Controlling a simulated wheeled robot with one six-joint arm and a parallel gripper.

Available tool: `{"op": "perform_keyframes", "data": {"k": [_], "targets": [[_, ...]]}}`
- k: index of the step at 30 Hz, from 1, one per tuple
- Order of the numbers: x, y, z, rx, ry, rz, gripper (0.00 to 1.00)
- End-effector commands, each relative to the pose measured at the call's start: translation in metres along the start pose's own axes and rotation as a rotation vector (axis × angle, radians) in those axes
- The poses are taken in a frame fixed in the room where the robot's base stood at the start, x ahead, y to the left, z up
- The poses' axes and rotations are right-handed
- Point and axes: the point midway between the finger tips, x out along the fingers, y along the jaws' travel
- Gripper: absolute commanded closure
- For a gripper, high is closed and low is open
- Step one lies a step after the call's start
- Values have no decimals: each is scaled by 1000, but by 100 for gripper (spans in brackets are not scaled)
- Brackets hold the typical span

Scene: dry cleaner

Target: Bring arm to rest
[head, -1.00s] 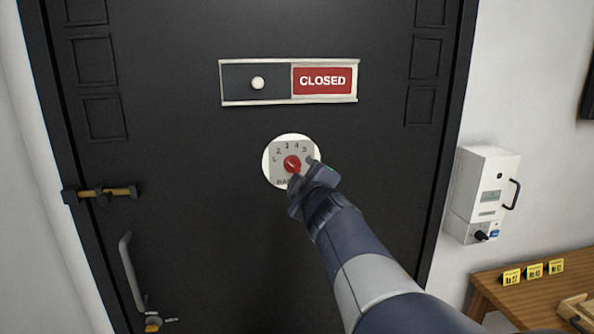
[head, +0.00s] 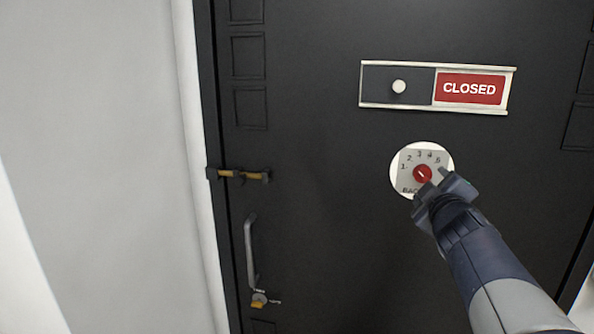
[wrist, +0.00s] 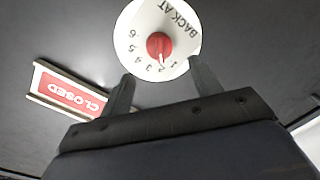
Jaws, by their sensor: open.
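My gripper (head: 430,192) is open and empty, just in front of the dial on the dark door. The wrist view shows its two fingers (wrist: 160,88) spread apart below the red knob (wrist: 159,46), with nothing between them. The round white dial (head: 401,186) carries numbers and the words "BACK AT", partly hidden by the gripper in the head view. Its red knob (head: 422,173) sits in the middle, and in the wrist view its white mark points toward the low numbers. My arm reaches in from the lower right of the head view.
A slider sign (head: 383,102) reading "CLOSED" is mounted above the dial. A brass latch (head: 240,174), a door handle (head: 250,252) and a lock with a yellow part (head: 259,299) are on the door's left side. A bare pale wall (head: 100,150) is at left.

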Motion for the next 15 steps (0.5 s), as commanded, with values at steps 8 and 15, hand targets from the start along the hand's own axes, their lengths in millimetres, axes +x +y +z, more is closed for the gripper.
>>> {"op": "perform_keyframes", "data": {"k": [8,15], "targets": [[44,-1,1,0,-2,-1,40],[69,0,0,0,-1,-1,40]]}}
